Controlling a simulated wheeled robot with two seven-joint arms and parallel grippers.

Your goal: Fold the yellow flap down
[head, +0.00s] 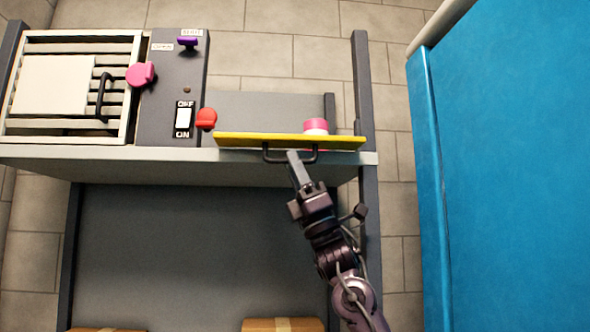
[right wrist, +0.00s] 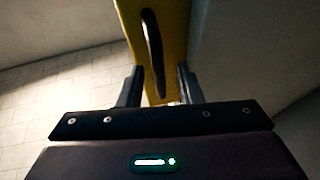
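The yellow flap (head: 245,141) shows almost edge-on in the head view, as a strip along the front edge of the shelf top. It also shows in the right wrist view (right wrist: 174,30). A black bar handle (head: 266,153) sits on its front face and shows in the right wrist view too (right wrist: 152,45). My right gripper (head: 293,156) is at the handle. In the right wrist view its fingers (right wrist: 160,80) are spread apart, with the handle's end between them and gaps at both sides. My left gripper is not in view.
A red knob (head: 206,118) is beside the flap's left end. A pink and white round item (head: 316,126) stands behind the flap. Left are a dark switch panel (head: 172,75) and a louvred vent (head: 75,130) with a pink knob (head: 140,75). A large blue body (head: 510,170) fills the right.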

